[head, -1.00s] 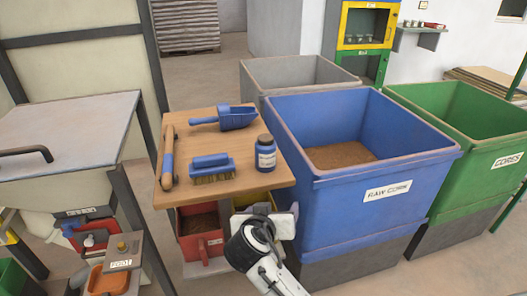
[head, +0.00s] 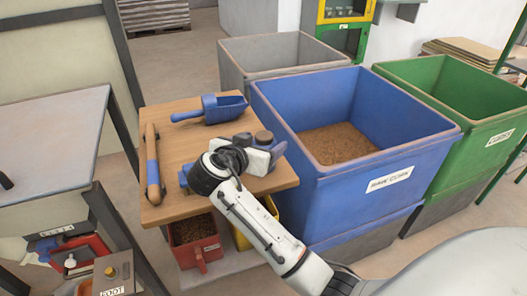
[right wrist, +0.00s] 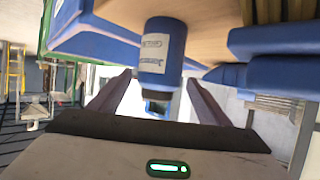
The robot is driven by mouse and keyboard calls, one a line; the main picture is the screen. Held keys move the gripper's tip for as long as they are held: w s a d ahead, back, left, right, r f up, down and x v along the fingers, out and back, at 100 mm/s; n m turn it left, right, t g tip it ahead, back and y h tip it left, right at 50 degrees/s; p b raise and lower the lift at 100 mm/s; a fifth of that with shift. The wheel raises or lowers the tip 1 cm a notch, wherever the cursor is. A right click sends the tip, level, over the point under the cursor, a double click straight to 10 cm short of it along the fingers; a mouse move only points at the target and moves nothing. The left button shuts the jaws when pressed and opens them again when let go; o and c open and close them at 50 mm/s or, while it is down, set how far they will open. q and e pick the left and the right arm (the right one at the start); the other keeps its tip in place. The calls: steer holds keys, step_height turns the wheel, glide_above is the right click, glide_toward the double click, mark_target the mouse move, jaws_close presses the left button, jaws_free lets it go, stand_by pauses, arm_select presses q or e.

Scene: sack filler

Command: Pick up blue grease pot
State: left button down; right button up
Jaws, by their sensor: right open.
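The blue grease pot, with a dark lid (head: 264,137) and a pale label, stands on the wooden table (head: 180,208) near its right edge. In the head view my right gripper (head: 262,157) hides most of the pot's body. In the right wrist view, which looks upside down, the pot (right wrist: 162,50) shows between the two open fingers, its label facing the camera. I cannot tell whether a finger touches it. My left gripper is not in view.
A blue scoop (head: 222,107) lies at the table's back, a blue-and-wood tool (head: 152,165) at its left. A blue brush is mostly hidden behind my right arm. The blue raw corn bin (head: 330,190) stands close on the right. Red and yellow containers sit under the table.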

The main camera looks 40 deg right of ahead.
steer(key=x, duration=0.5)
steer(key=shift+s+f, duration=0.15)
steer(key=c, duration=1.4)
steer(key=shift+o, duration=0.2)
step_height(320, 180, up, 10)
steer(key=shift+p, duration=0.3)
